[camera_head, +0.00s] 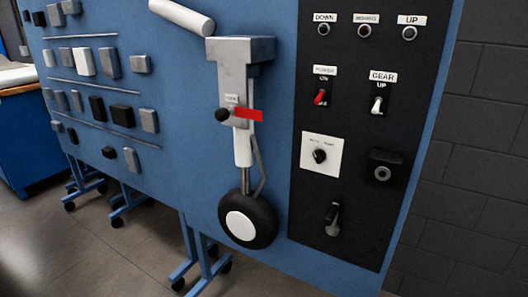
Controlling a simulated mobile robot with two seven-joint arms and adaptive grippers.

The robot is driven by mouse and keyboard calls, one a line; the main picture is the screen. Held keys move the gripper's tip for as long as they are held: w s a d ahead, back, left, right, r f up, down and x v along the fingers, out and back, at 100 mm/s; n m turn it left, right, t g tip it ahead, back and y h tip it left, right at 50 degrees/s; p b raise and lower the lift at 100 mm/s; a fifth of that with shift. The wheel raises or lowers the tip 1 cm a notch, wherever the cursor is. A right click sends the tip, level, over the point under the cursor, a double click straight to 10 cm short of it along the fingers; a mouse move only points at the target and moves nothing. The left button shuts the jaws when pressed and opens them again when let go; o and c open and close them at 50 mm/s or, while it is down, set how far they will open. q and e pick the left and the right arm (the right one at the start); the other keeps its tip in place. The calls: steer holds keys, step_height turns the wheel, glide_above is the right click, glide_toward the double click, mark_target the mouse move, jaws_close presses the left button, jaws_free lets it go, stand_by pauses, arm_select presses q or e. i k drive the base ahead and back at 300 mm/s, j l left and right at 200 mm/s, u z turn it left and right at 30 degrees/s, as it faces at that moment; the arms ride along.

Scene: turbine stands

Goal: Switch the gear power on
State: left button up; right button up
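The black control panel (345,130) is on the right part of the blue stand. Its power switch (320,97) is a small red toggle under a label that seems to read POWER, with small ON and OFF marks above and below it. The toggle appears to slant downward, but it is too small to be sure of its position. To its right is the gear switch (377,104), a white toggle under the GEAR and UP labels. Neither of my grippers shows in the head view.
Three dark indicator lamps, DOWN (324,29), middle (365,31) and UP (409,32), top the panel. Below are a knob on a white plate (320,156) and a lever (331,218). Left hangs a landing-gear model with a wheel (247,219) and red tag (248,115).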

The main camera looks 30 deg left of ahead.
mark_target(322, 91)
steer(key=i+j+z, duration=0.3)
steer(key=j, duration=1)
steer(key=j+z, duration=0.3)
steer(key=j, duration=0.95)
